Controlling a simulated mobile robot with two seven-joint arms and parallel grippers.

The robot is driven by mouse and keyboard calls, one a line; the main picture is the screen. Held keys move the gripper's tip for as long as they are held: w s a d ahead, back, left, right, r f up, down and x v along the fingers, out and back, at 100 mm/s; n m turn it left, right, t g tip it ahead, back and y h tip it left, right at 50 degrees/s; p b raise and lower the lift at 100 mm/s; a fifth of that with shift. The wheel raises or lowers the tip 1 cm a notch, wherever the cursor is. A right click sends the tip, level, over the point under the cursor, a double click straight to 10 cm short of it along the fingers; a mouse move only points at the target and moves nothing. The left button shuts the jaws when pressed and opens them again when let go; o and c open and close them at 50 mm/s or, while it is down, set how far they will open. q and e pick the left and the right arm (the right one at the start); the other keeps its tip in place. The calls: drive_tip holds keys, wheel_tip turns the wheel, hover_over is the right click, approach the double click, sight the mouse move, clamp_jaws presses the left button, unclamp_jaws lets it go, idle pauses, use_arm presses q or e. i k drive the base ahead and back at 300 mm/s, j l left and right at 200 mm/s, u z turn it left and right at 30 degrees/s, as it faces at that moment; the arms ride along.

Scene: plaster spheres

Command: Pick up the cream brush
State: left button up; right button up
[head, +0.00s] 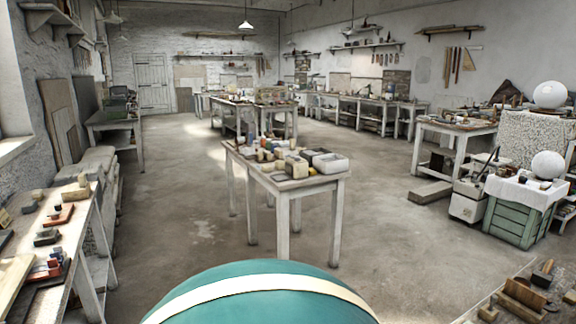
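I cannot pick out the cream brush for certain. Small cream and yellow pieces crowd the narrow table (328,181) in the middle, among them a cream block (297,167), but they are too small to tell apart. Brush-like blocks also lie on the left bench, one of them a light brown block (76,191). Neither of my grippers is in the head view.
A green crate (512,218) with a white cloth and a white sphere (547,165) stands at the right. A plank (430,192) lies on the floor. Open floor (180,205) lies left of the middle table.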

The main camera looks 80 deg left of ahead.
sight(38, 194)
drive_tip(key=u, duration=4.15)
drive_tip(key=i+l+z, duration=0.25)
drive_tip(key=i+z, duration=0.15)
drive_tip(key=i, duration=0.15)
drive_tip(key=i+l+z, duration=0.1)
drive_tip(key=i+z, duration=0.25)
drive_tip(key=i, duration=0.2)
drive_tip(key=i+z, duration=0.1)
drive_tip(key=i, duration=1.6)
drive_tip(key=i+u, duration=0.25)
drive_tip(key=i, duration=0.2)
drive_tip(key=i+l+u, duration=0.2)
drive_tip(key=i, duration=0.25)
drive_tip(key=i+l+u, duration=0.25)
drive_tip(key=i, duration=0.2)
